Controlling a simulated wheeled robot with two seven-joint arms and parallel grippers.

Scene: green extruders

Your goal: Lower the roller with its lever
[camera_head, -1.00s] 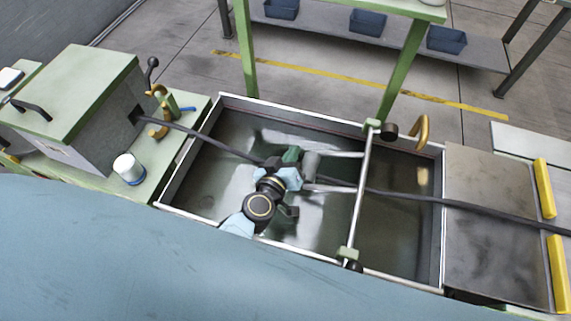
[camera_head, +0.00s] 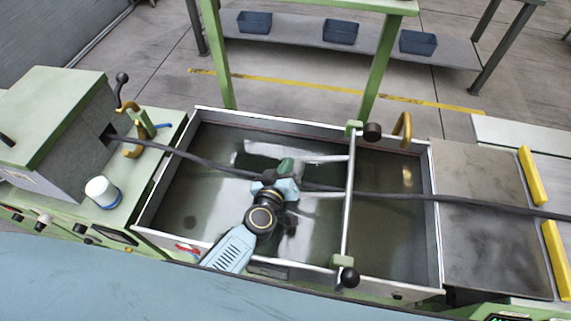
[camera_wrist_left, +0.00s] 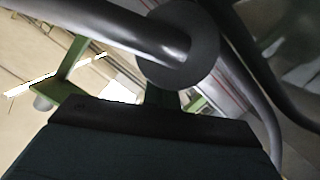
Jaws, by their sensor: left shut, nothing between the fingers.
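A metal crossbar (camera_head: 350,205) spans the trough between green brackets, with a black knob (camera_head: 349,278) at its near end and a black cylinder (camera_head: 372,131) at its far end. Two thin arms (camera_head: 328,194) run left from it toward my left gripper (camera_head: 287,172), which is over the cable in the trough, left of the crossbar. The gripper partly hides that spot, so the roller cannot be made out clearly there. In the left wrist view, a dark block (camera_wrist_left: 155,140) fills the bottom and a grey rod with a round disc (camera_wrist_left: 178,45) is close above it. My left gripper is shut and empty.
The trough (camera_head: 212,243) has raised metal walls. A black cable (camera_head: 440,199) runs lengthwise through it, from a green machine box (camera_head: 50,110) to the right. A white-topped cup (camera_head: 102,192) stands at left. A green post (camera_head: 380,70) rises behind.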

